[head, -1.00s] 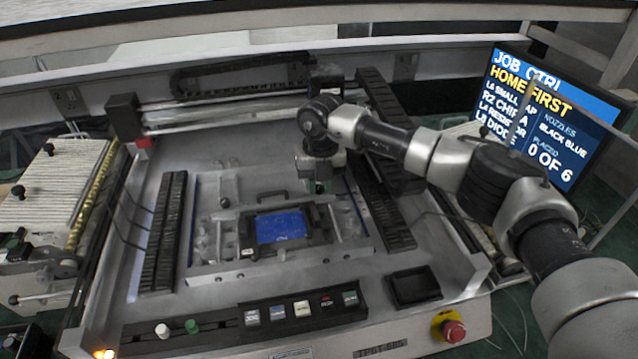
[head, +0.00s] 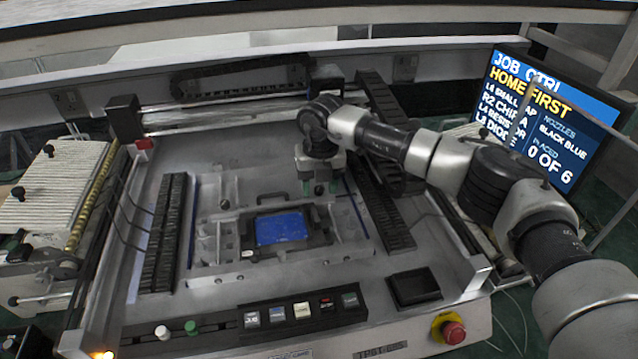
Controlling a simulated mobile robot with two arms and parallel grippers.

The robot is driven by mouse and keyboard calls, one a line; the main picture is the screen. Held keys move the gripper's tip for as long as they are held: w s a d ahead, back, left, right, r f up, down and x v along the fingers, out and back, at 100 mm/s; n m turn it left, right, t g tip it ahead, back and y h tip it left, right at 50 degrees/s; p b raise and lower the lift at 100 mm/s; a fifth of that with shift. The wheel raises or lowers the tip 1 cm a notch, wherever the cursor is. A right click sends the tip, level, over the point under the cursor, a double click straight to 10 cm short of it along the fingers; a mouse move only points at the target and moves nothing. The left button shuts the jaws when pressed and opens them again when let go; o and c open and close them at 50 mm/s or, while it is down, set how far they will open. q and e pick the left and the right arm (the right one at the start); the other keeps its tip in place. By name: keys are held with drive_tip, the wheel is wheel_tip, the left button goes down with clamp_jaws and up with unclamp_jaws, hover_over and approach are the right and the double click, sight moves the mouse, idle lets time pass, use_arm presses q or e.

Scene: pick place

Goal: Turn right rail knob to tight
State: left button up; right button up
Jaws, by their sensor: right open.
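My right gripper (head: 320,188) points down over the far right corner of the board fixture (head: 215,272), close to the right rail (head: 347,222). It is open, with no object visible between its fingers. The right rail knob cannot be made out; the gripper and wrist cover that corner. A small dark knob (head: 225,204) stands at the far end of the fixture's left side. A blue board (head: 282,229) sits in the dark frame at the fixture's middle. My left gripper is not in view.
Dark feeder strips flank the fixture at left (head: 165,232) and right (head: 385,215). In front are a row of buttons (head: 302,310), a black tray (head: 414,287) and a red stop button (head: 453,332). A monitor (head: 548,115) stands at right, behind my right arm.

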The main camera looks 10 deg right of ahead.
sight(321, 188)
wheel_tip(321, 188, up, 11)
drive_tip(key=b, duration=0.2)
drive_tip(key=shift+d, duration=0.2)
